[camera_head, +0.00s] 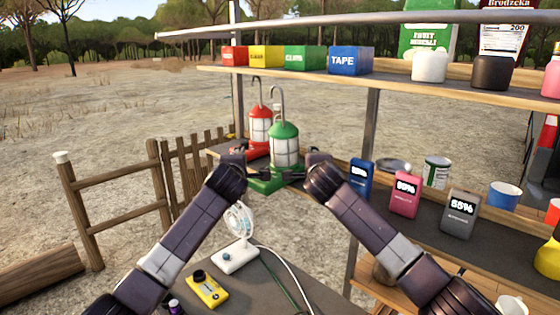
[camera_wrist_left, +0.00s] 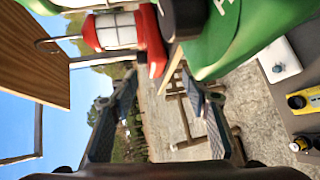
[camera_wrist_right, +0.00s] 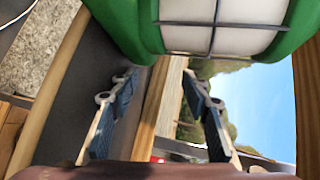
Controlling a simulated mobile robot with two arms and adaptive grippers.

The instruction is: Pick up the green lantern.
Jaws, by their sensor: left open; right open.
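The green lantern (camera_head: 285,147) stands upright on the lower shelf, with a white lamp body, green cap and wide green base. Its green base fills the top right of the left wrist view (camera_wrist_left: 225,45), and its caged lamp fills the top of the right wrist view (camera_wrist_right: 215,25). A red lantern (camera_head: 260,128) stands just behind it, and shows in the left wrist view (camera_wrist_left: 117,30). My left gripper (camera_wrist_left: 158,80) is open and empty, at the lantern's left side. My right gripper (camera_wrist_right: 157,78) is open and empty, at its right side. Whether either touches it is unclear.
Blue (camera_head: 360,178), pink (camera_head: 405,193) and grey (camera_head: 460,213) devices stand right of my right arm. An upper shelf (camera_head: 390,83) carries boxes and jars. A white fan (camera_head: 238,240) and yellow device (camera_head: 206,289) sit on a near table. Open ground lies left.

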